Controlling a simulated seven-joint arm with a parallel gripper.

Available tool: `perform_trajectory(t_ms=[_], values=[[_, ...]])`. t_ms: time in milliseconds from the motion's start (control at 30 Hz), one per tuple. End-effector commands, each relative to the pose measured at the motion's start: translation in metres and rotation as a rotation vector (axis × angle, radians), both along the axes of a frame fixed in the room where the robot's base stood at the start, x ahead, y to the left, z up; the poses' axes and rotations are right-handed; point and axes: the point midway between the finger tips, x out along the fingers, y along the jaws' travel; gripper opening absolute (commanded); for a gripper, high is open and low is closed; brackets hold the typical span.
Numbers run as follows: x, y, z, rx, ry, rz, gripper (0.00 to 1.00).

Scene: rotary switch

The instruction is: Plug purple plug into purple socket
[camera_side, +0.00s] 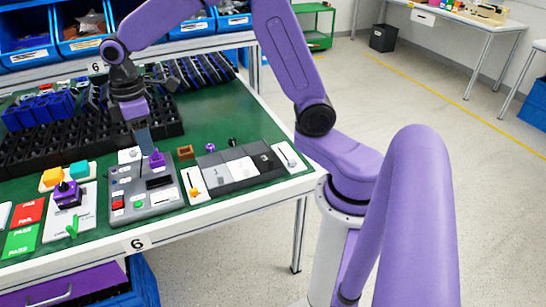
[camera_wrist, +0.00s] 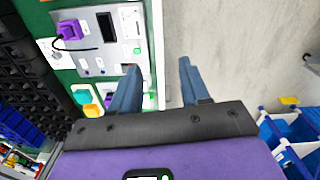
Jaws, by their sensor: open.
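My gripper (camera_side: 146,143) is above the panel's back part, close to the purple piece in the side view. In the wrist view my gripper (camera_wrist: 159,68) is open, with nothing between its fingers, and the purple piece lies outside them.
A purple and black device (camera_side: 67,194) stands on a white plate left of the panel. Yellow and teal blocks (camera_side: 66,173) are behind it. Grey and white modules (camera_side: 240,170) lie to the right. Black racks (camera_side: 40,150) fill the left and back of the green table.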

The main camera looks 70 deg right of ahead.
Motion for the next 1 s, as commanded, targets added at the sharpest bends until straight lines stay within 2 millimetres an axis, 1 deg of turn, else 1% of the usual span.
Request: perform_trajectory(t_ms=[33, 133, 167, 200, 267, 300, 367, 400, 500, 600, 700, 800, 900, 1000], values=[[-0.023, 0.006, 0.005, 0.002, -0.003, 0.018, 0.46], [-0.065, 0.014, 0.01, 0.004, -0.004, 0.041, 0.46], [-0.078, 0.015, 0.011, 0.005, -0.005, 0.048, 0.46], [-0.095, 0.016, 0.013, 0.007, -0.005, 0.058, 0.46], [-0.121, 0.015, 0.014, 0.008, -0.005, 0.071, 0.46], [-0.138, 0.014, 0.014, 0.009, -0.004, 0.081, 0.46], [-0.163, 0.01, 0.013, 0.011, -0.005, 0.095, 0.46], [-0.18, 0.006, 0.013, 0.012, -0.006, 0.104, 0.46], [-0.219, -0.005, 0.009, 0.014, -0.004, 0.127, 0.46], [-0.25, -0.018, 0.005, 0.018, -0.005, 0.146, 0.46], [-0.272, -0.03, 0.0, 0.017, -0.003, 0.162, 0.46], [-0.285, -0.037, -0.003, 0.018, -0.003, 0.169, 0.46], [-0.29, -0.04, -0.005, 0.018, -0.002, 0.173, 0.46], [-0.291, -0.041, -0.005, 0.018, -0.002, 0.172, 0.46]])
